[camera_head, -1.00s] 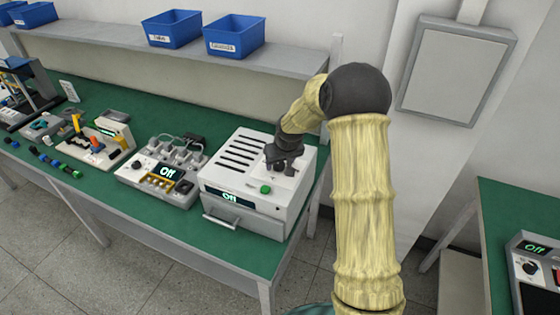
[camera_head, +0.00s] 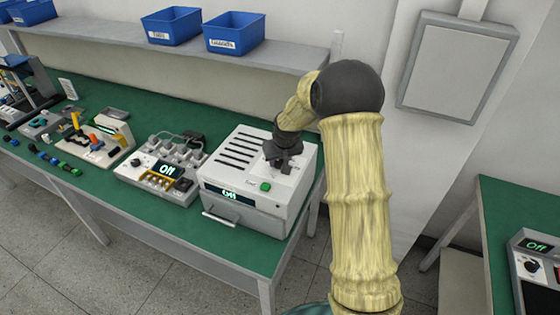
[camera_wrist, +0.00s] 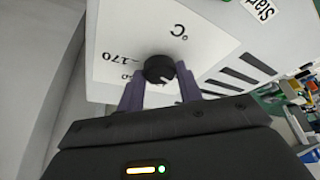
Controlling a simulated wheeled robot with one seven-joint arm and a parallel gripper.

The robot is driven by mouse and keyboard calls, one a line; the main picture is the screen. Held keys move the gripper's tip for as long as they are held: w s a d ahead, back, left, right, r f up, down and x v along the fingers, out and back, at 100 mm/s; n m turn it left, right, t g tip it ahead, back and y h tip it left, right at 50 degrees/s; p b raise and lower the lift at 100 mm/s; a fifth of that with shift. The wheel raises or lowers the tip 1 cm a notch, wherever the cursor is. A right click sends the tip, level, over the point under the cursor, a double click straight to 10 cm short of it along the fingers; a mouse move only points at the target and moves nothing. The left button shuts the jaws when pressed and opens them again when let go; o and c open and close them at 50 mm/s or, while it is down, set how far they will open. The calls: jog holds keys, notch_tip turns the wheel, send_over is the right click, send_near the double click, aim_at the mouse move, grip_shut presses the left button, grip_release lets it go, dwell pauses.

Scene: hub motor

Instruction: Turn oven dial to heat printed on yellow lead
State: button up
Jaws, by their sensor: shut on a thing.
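The white oven (camera_head: 245,215) stands on the green bench, with dark vent slots on top and a front display (camera_head: 230,194) reading "Off". A green button (camera_head: 265,186) sits on its top near the front edge. My gripper (camera_head: 283,160) points down at the oven's top and hides the dial there. In the wrist view, the black round dial (camera_wrist: 158,69) sits between the two purple fingers of my gripper (camera_wrist: 159,88), which are shut on it. A white scale plate (camera_wrist: 125,40) around the dial shows "°C" and "170"; other marks are partly hidden. I cannot identify a yellow lead.
Coloured small parts (camera_head: 60,165) lie further left. Blue bins (camera_head: 233,34) stand on the shelf behind. Another device (camera_head: 533,270) is on the right bench.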

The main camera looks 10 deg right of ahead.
jog(key=m+b, duration=0.1)
jog(key=m+h+b, duration=0.1)
jog(key=m, duration=0.1)
jog(key=shift+a+f+h, duration=0.1)
jog(key=shift+a+h, duration=0.15)
jog(key=shift+h, duration=0.05)
jog(key=m, duration=0.3)
jog(key=shift+h, duration=0.4)
jog(key=shift+w+m+g+h, duration=0.1)
jog(key=shift+m+g+h, duration=0.35)
jog(key=shift+m, duration=0.95)
jog(key=o, duration=1)
